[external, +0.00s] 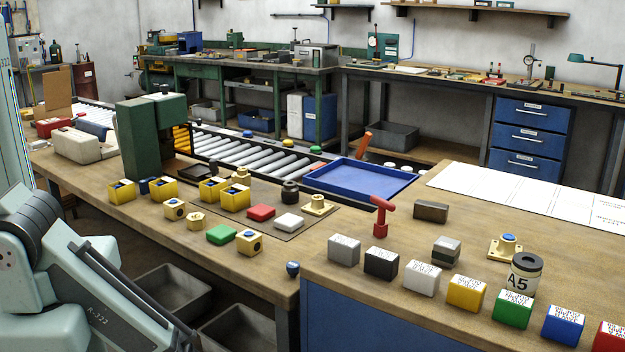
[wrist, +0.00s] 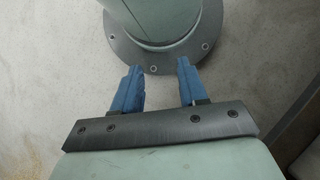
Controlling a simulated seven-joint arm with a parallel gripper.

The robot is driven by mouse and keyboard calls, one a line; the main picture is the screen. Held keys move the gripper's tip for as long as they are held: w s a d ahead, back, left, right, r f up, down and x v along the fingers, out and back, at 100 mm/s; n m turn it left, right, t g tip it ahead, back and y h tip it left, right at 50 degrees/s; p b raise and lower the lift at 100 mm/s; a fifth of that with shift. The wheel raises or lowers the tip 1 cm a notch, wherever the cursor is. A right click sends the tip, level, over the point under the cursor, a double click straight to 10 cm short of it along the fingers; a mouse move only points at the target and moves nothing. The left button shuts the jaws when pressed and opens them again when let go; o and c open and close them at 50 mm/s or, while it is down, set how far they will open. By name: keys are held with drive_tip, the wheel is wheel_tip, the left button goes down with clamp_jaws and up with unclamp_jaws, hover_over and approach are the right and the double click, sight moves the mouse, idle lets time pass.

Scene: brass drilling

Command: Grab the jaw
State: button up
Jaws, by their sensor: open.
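My gripper (wrist: 157,88) shows in the wrist view as two blue fingers held apart with nothing between them. The fingers point toward my own round base flange and the bare floor, away from the benches. In the external view only my arm links show at lower left, and the gripper is out of that picture. I cannot tell which piece is the jaw. Small loose blocks lie on the wooden bench: a red block (external: 261,212), a white block (external: 289,221), a green block (external: 221,234) and a brass block with a dark hole (external: 249,241).
Yellow bins (external: 122,191) and a green drill press (external: 140,138) stand at the bench's left. A blue tray (external: 361,177) lies behind. A row of labelled coloured blocks (external: 466,292), a red T-handle (external: 381,216) and an A5 can (external: 524,275) occupy the right bench.

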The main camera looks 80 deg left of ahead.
drive_tip(key=o, duration=1.1)
